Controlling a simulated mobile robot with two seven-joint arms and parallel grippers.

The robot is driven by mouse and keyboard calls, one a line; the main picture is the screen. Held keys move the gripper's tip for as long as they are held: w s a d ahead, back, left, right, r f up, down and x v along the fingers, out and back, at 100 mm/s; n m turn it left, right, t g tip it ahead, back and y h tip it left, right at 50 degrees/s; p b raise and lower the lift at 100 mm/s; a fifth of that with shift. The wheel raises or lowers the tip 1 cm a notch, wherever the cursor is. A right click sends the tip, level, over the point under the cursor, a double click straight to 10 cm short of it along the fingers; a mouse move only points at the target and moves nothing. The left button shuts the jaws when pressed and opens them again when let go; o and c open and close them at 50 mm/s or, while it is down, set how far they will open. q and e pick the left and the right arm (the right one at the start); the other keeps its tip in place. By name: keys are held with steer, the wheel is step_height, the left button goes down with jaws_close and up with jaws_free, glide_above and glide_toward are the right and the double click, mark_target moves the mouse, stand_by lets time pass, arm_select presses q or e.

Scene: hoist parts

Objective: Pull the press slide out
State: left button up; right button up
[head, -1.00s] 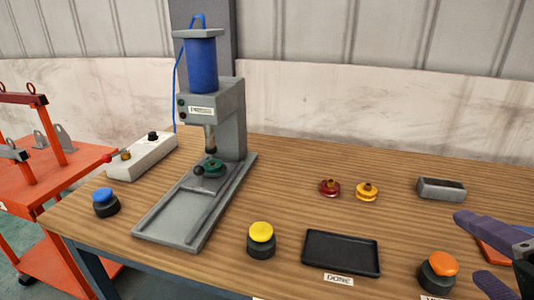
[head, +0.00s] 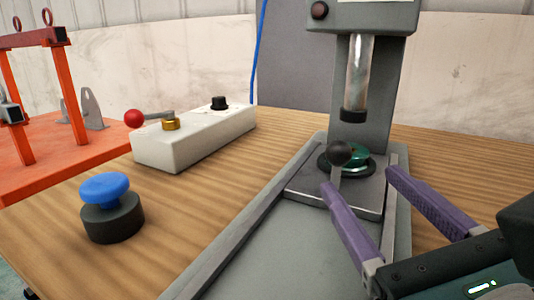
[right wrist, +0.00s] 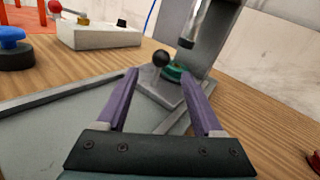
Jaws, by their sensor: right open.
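The press slide (head: 300,184) is a grey plate between the rails of the press base (head: 262,262), at the back under the ram (head: 358,85). A black ball knob (head: 340,152) on a short stem stands at its front. A green part (head: 357,160) sits on the slide behind the knob. My right gripper (head: 357,177) is open, its purple fingers pointing at the knob from the front. In the right wrist view the knob (right wrist: 161,59) shows beyond the fingertips, between them and apart from both. My left gripper is not in view.
A white control box (head: 195,138) with a red-knobbed lever (head: 134,118) stands to the left. A blue push button (head: 108,200) is on the table at front left. An orange frame (head: 70,150) stands beyond the table's left edge. The base's front is bare.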

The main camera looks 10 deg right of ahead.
mark_target(344, 160)
steer(key=w, duration=0.8)
steer(key=shift+w+d, duration=0.1)
steer(key=shift+w, duration=0.15)
steer(key=shift+c, duration=0.4)
jaws_close()
stand_by(0.6)
